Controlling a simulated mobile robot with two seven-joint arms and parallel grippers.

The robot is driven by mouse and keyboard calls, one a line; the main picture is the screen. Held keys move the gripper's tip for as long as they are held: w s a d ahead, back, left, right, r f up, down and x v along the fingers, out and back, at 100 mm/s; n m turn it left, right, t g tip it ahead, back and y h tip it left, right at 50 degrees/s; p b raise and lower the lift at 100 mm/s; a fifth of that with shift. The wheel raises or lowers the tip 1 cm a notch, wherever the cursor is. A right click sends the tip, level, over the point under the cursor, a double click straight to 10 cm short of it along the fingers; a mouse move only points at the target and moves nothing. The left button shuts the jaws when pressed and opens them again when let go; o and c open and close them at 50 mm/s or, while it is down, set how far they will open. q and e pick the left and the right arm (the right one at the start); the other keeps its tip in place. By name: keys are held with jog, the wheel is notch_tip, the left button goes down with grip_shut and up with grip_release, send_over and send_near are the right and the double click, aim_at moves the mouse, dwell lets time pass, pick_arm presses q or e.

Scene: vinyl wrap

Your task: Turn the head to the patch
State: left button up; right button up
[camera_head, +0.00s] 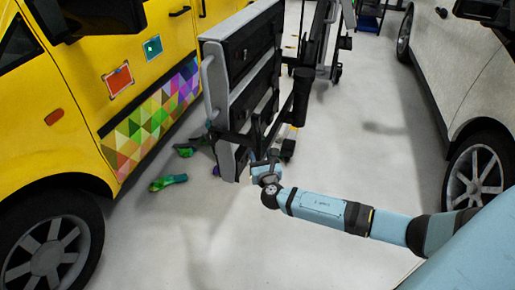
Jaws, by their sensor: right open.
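An orange-red square patch (118,80) with a pale border sits on the side of the yellow van (70,85), at upper left. A smaller teal patch (153,46) is above and to the right of it. I cannot tell which one the task names. My right arm comes in from the lower right. My right gripper (264,168) is open at the lower end of the grey and black cart, well to the right of both patches. Whether it touches the cart is hard to tell. My left gripper is out of view.
The grey and black cart (240,75) stands between the vans. A multicoloured triangle wrap (150,120) covers the van's lower side. Crumpled green scraps (168,182) lie on the floor. A light grey vehicle (460,80) stands at right. The floor at lower centre is clear.

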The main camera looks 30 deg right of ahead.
jog(key=x, duration=0.5)
jog(key=shift+w+b, duration=0.1)
jog(key=shift+b, duration=0.2)
grip_shut()
